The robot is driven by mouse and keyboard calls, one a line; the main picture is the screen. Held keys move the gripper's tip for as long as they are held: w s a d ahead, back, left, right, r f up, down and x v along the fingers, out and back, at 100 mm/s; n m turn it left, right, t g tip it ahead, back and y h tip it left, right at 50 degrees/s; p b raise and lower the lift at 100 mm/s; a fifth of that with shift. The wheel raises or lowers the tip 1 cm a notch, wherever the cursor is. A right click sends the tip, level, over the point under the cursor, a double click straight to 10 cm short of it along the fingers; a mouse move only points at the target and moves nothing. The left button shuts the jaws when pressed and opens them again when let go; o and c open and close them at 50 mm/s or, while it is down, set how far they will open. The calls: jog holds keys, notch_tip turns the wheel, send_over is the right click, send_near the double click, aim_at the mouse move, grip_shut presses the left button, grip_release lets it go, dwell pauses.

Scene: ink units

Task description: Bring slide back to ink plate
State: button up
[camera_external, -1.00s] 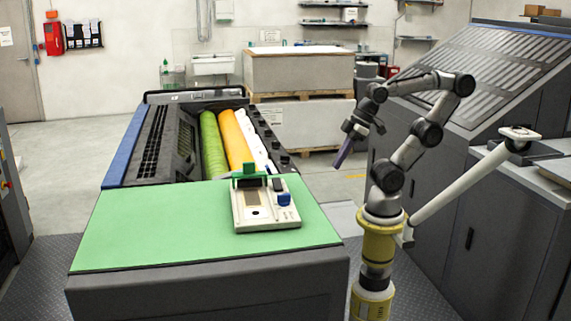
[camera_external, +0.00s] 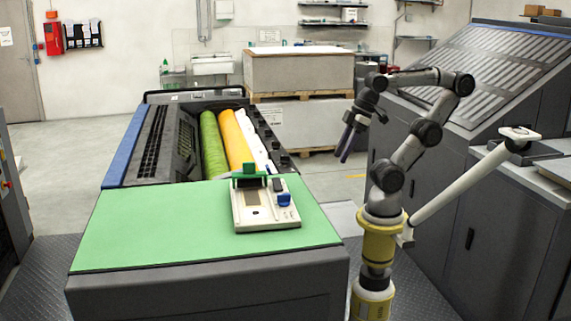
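The ink plate unit (camera_external: 265,209) is a pale, flat device lying on the green table top. It has a dark window, a green slide (camera_external: 249,174) at its far end and a blue knob (camera_external: 284,200) on its right side. My gripper (camera_external: 345,156) hangs in the air to the right of the unit and beyond it, well clear of it. A dark purplish piece extends down at its end; whether this is a finger or a held thing is too small to tell. The gap between the fingers does not show.
The green table top (camera_external: 130,228) is bare around the unit. Behind it lies an open press with green, orange and white rollers (camera_external: 235,138). A pallet stack (camera_external: 300,72) stands at the back. Grey cabinets (camera_external: 480,225) and a white jointed stand are on the right.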

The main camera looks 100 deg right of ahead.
jog(key=w+r+g, duration=0.2)
jog(key=w+r, duration=0.4)
jog(key=r, duration=0.6)
jog(key=w+r, duration=0.5)
jog(key=w, duration=0.2)
jog(key=g, duration=0.3)
send_over(249, 163)
notch_tip(249, 163, down, 5)
jog(key=f, duration=1.3)
jog(key=shift+d+f, duration=0.15)
jog(key=shift+d, duration=0.15)
grip_shut()
